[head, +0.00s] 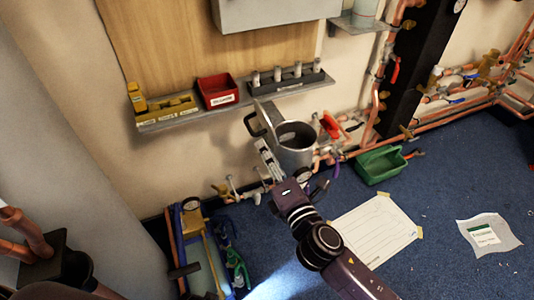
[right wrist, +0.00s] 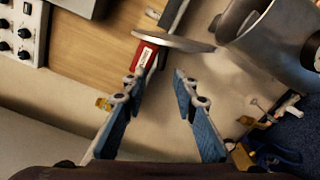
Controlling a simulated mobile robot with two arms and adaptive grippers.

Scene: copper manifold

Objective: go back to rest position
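The metal pot (right wrist: 268,35) shows at the upper right there, beyond the fingertips. A flat grey piece beside it lies ahead of the fingers; I cannot tell whether it is part of the pot. My left gripper is not in view.
A wall shelf (head: 240,103) holds a red bin (head: 218,95), yellow parts and a dark rack (head: 291,80). A green bin (head: 380,165) and a paper sheet (head: 375,228) lie on the blue floor. Copper pipes (head: 460,108) run at right. Open floor lies at lower right.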

